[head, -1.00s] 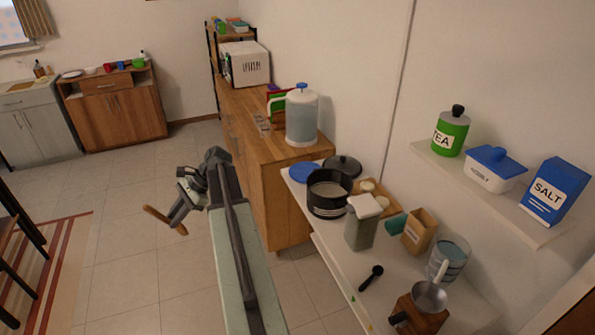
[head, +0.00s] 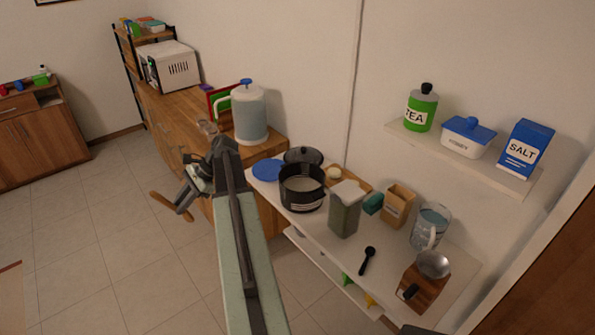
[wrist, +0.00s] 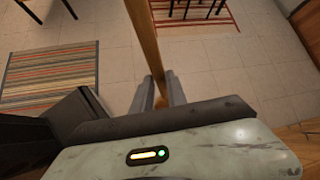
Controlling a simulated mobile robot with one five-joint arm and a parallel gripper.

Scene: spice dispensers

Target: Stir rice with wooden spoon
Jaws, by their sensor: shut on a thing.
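My gripper (head: 185,203) is shut on the wooden spoon (head: 168,203), left of the white counter and over open floor. In the wrist view the wooden spoon (wrist: 146,40) runs up from between the fingers (wrist: 163,92) to the top edge. The black pot (head: 302,197) stands on the counter at its far end. Its lid is off, and pale contents, likely the rice (head: 301,184), show inside. The gripper and spoon are apart from the pot, to its left in the head view.
A water dispenser (head: 249,115) stands on the wooden cabinet. A shelf (head: 465,160) hangs above. Floor at left is clear.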

